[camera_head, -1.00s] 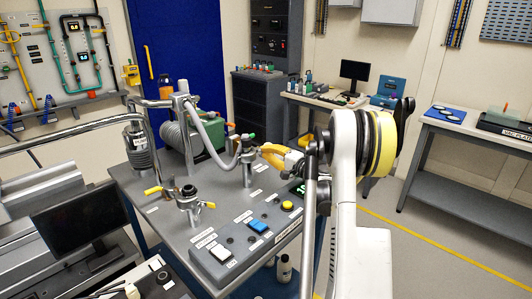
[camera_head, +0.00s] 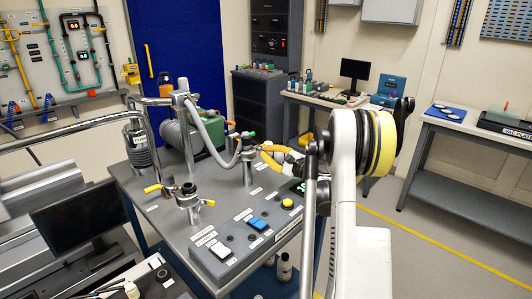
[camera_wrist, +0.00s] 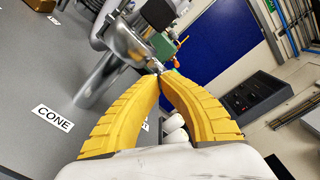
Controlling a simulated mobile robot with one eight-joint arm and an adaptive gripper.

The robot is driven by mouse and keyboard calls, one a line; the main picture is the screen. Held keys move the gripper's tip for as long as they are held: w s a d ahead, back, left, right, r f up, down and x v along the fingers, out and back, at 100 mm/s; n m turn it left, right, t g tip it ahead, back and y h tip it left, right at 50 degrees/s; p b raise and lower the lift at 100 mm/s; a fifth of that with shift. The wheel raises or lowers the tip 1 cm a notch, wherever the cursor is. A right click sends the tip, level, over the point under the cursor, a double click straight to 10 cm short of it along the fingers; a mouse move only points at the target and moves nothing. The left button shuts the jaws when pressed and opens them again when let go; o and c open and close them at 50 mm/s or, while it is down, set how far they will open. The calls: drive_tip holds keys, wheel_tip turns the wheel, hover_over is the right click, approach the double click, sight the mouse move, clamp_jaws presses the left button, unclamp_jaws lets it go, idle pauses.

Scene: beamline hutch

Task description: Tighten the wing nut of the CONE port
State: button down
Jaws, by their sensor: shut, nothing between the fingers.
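The CONE label (camera_wrist: 53,117) lies flat on the grey bench top in the wrist view. Beside it stands the CONE port's metal post (camera_wrist: 100,80), with a clamp (camera_wrist: 130,45) and a black top (camera_wrist: 158,12). My gripper (camera_wrist: 158,73) has its yellow curved fingers shut with tips meeting close to the clamp; nothing shows between them. The wing nut is not clearly made out; the fingertips may hide it, and I cannot tell whether they touch it. In the head view, my gripper (camera_head: 262,154) is right beside the rear post (camera_head: 247,172), under the grey hose's end.
A second port (camera_head: 187,202) with a yellow handle stands at the front left of the bench. A button panel (camera_head: 245,240) runs along the bench's front edge. A grey hose (camera_head: 212,128) arches behind. The floor to the right is clear.

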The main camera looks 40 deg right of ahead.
idle(0.5)
drive_tip(key=c, duration=1.9)
unclamp_jaws()
drive_tip(key=shift+c, duration=0.2)
drive_tip(key=s, duration=0.8)
drive_tip(key=s+d, duration=0.1)
drive_tip(key=s, duration=0.3)
